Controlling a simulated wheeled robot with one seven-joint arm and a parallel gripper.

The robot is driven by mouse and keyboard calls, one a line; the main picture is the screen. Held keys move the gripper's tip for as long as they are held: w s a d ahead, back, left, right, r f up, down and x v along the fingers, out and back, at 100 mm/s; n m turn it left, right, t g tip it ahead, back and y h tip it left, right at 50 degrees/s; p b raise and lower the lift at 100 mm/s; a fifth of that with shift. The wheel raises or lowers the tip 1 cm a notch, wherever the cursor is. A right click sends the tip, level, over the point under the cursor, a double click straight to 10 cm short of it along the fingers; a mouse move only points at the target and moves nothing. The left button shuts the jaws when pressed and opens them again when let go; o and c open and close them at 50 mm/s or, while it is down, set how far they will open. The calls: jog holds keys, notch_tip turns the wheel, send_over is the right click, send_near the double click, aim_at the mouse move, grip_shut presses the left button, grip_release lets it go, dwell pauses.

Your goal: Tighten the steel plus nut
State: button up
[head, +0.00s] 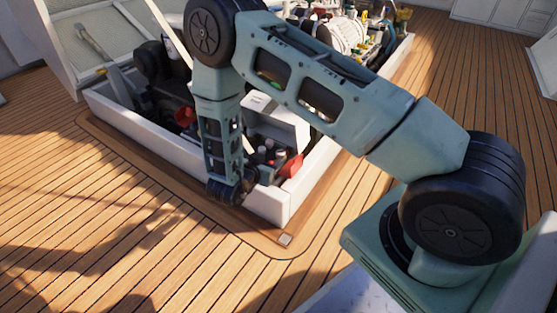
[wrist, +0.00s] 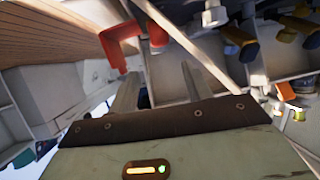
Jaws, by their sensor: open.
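I cannot make out the steel plus nut in either view; it is too small or hidden. In the wrist view my gripper (wrist: 159,72) is open, with its two pale fingers apart and nothing clearly held between them. A red angled piece (wrist: 121,46) lies just beyond the left finger; I cannot tell whether they touch. In the head view my arm reaches down into the near corner of the open engine hatch (head: 290,203), and the gripper itself is hidden. A red part (head: 291,165) shows inside the hatch, right of my forearm.
A pale box (head: 275,125) stands in the hatch behind my arm. A white raised rim surrounds the hatch, and the lifted lid (head: 105,35) is at the back left. Yellow, blue and dark parts (wrist: 240,40) crowd the wrist view's right. Wooden deck (head: 90,220) in front is clear.

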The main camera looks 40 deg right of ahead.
aim_at(280, 153)
jog(key=b+x, duration=0.3)
jog(key=x, duration=0.3)
jog(key=shift+w+d+f, duration=0.1)
jog(key=shift+d+f, duration=0.05)
jog(key=shift+f, duration=0.15)
jog(key=shift+w+d+f, duration=0.1)
jog(key=shift+w+d, duration=0.3)
jog(key=shift+d, duration=0.25)
jog(key=c, duration=1)
